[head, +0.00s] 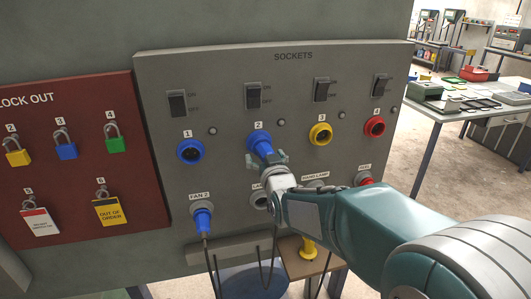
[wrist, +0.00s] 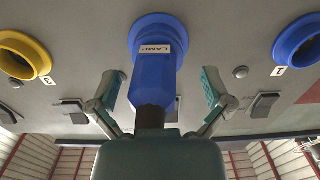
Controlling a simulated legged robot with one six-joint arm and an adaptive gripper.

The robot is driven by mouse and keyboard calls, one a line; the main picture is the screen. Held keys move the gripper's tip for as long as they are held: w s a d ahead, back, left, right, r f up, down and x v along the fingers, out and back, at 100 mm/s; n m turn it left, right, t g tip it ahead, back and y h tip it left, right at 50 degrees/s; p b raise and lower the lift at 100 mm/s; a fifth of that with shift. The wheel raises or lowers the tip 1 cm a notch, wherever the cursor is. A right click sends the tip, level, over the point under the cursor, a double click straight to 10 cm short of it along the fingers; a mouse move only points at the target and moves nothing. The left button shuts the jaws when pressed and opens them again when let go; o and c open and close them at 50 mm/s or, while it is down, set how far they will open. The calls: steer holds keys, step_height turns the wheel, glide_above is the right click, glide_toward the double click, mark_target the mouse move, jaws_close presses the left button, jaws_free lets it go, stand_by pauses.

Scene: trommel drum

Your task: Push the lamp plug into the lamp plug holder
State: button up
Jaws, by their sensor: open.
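The lamp plug is blue and sits in blue socket 2 (head: 258,137) on the grey panel. It shows in the head view (head: 264,150) and, with its LAMP label upside down, in the wrist view (wrist: 152,75). My gripper (head: 266,160) is at the plug, and its fingers stand open on either side of it in the wrist view (wrist: 160,88). Gaps show between the plug and both fingers there. The lamp plug holder (head: 259,199) is in the lower row, below socket 2. My gripper partly covers its label, and its opening is hard to make out.
Blue socket 1 (head: 190,151) is left, yellow socket 3 (head: 320,134) and red socket 4 (head: 374,127) right. A blue plug (head: 202,222) hangs in the FAN 2 holder. Switches line the panel's top.

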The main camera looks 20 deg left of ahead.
steer(key=shift+w+d+r, duration=0.25)
steer(key=shift+w+d, duration=0.15)
steer(key=shift+w, duration=0.2)
jaws_close()
steer(key=shift+s+d+f, duration=0.15)
steer(key=shift+d, duration=0.05)
steer(key=shift+s+f, duration=0.15)
steer(key=shift+s, duration=0.15)
